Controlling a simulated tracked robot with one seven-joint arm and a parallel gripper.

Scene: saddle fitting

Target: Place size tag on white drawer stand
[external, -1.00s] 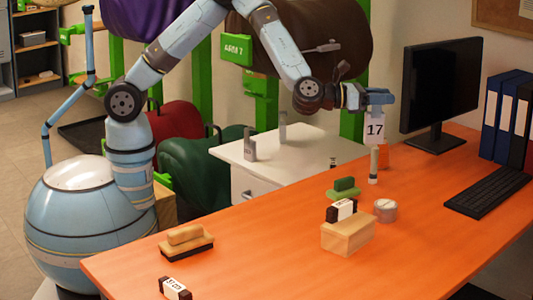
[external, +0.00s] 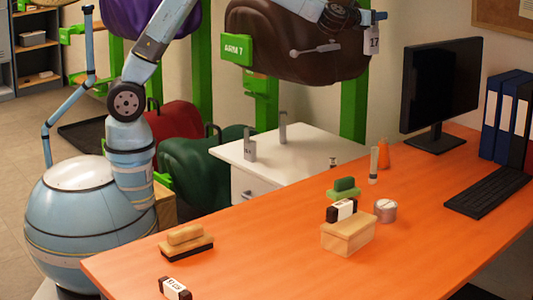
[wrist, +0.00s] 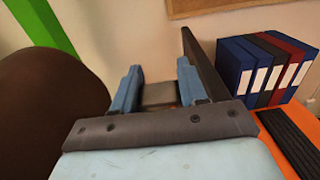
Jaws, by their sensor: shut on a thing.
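The size tag (external: 371,41), a pale plate marked 17, hangs below my gripper (external: 378,16) near the top of the external view. My gripper is shut on the tag, high above the desk and in front of the dark brown saddle's right end. In the wrist view, a grey-brown piece (wrist: 159,95) shows between the blue fingers; the tag's number is hidden there. The white drawer stand (external: 290,160) is lower left of the tag, well apart from it. Two upright grey pieces stand on its top, the left one (external: 249,148) bearing a small label.
The dark brown saddle (external: 290,45) hangs above the stand on a green rack. A monitor (external: 440,85) stands to the right. The orange desk (external: 270,235) holds brushes, a wooden block, a round tin and an orange cone-like thing (external: 383,155).

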